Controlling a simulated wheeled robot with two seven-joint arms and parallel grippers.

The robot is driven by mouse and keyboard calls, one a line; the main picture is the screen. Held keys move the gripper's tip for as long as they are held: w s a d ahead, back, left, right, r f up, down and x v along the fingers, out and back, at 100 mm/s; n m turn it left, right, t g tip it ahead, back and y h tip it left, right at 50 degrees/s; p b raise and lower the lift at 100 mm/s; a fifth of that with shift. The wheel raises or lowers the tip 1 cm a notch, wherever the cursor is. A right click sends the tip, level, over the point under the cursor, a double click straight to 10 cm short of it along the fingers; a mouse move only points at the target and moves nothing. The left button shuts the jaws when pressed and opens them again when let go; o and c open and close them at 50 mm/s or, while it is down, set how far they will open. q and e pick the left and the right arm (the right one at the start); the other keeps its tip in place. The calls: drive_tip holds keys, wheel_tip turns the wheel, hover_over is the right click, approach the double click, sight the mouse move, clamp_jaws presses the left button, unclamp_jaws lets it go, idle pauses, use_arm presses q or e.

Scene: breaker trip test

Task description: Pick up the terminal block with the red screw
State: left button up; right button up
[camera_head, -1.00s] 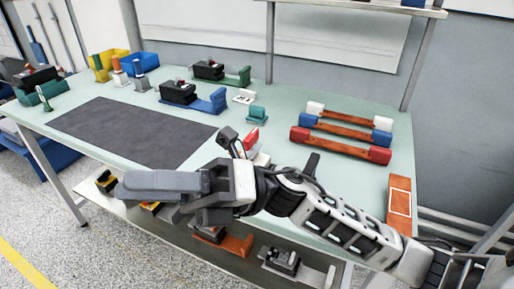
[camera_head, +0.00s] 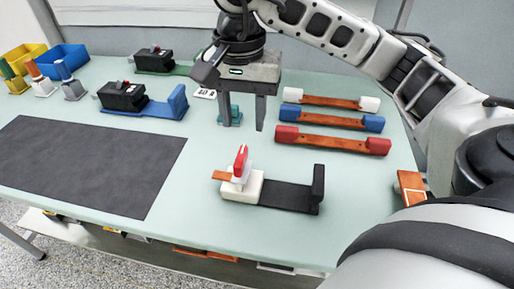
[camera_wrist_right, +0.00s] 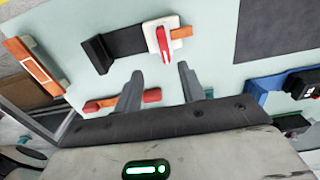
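I cannot make out a red screw on any block. A small teal block (camera_head: 235,115) stands on the bench, partly hidden behind a finger of my right gripper (camera_head: 243,121). That gripper is open, points down and holds nothing; its two fingers also show apart in the wrist view (camera_wrist_right: 160,72). A white block with a red upright lever (camera_head: 241,163) sits on a black base (camera_head: 287,195) with an orange tab, in front of the gripper. The white block and its red lever (camera_wrist_right: 163,42) also show beyond the fingertips in the wrist view. My left gripper is out of view.
Three orange bars with white, blue and red ends (camera_head: 332,144) lie to the right. A dark mat (camera_head: 85,165) covers the left. Black breakers on a blue base (camera_head: 160,108) and a green base stand behind. Yellow and blue bins (camera_head: 62,60) are at far left.

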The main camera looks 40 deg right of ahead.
sight(241, 155)
wheel_tip(241, 155, down, 5)
drive_tip(key=shift+f, duration=0.1)
drive_tip(key=shift+w+a+f+p, duration=0.1)
drive_tip(key=shift+a+f+p, duration=0.05)
drive_tip(key=shift+f, duration=1.2)
drive_tip(key=shift+w+a+f+p, duration=0.1)
drive_tip(key=shift+a+f+p, duration=0.05)
drive_tip(key=shift+f, duration=1.15)
clamp_jaws()
drive_tip(key=shift+r, duration=0.1)
